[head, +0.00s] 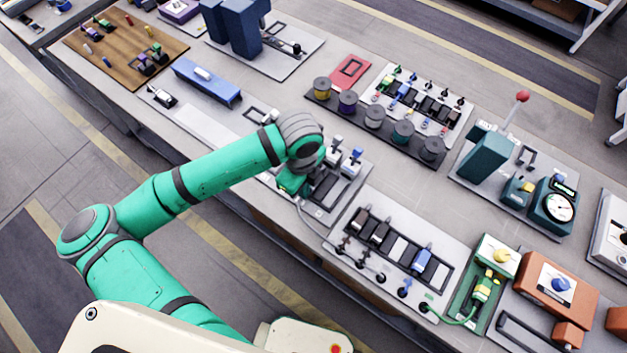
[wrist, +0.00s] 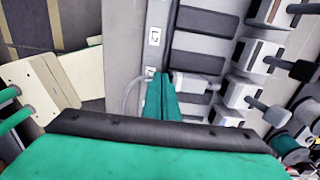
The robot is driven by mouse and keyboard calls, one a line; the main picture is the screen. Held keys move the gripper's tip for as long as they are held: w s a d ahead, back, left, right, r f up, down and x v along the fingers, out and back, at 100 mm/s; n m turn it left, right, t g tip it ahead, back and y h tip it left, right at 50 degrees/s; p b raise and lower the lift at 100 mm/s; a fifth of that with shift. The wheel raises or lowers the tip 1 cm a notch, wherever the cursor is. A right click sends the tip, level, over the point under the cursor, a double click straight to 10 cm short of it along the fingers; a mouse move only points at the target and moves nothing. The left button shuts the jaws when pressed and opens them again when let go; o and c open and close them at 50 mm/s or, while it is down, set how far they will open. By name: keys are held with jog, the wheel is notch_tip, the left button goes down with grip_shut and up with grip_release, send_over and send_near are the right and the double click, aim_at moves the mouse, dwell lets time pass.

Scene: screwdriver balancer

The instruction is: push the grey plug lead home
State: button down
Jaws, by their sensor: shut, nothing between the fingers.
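My gripper (wrist: 162,82) is shut and empty, its green fingers together. In the wrist view its tips are at the left end of a pale grey plug (wrist: 197,81), which lies along a row of dark slots. I cannot tell if they touch it. A thin grey lead (wrist: 127,98) curves away left of the fingers and is partly hidden by them. In the head view my gripper (head: 292,186) is low at the left side of the slotted board (head: 352,187), and the lead (head: 308,226) runs down from there. The plug's seating depth cannot be made out.
White blocks with grey and dark barrels (wrist: 238,95) stand right of the plug. In the head view a second slotted panel (head: 375,222) with several dark plugs lies nearer the front right. A row of spools (head: 375,117) stands behind. Bare bench shows left of the board.

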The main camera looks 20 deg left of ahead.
jog(key=shift+w+d, duration=0.3)
jog(key=shift+w, duration=0.45)
jog(key=shift+w+d, duration=0.25)
jog(key=shift+w, duration=0.45)
dwell(0.5)
jog(key=shift+s, duration=0.1)
jog(key=shift+s+a, duration=0.25)
jog(key=shift+s, duration=0.25)
jog(key=shift+r, duration=3.5)
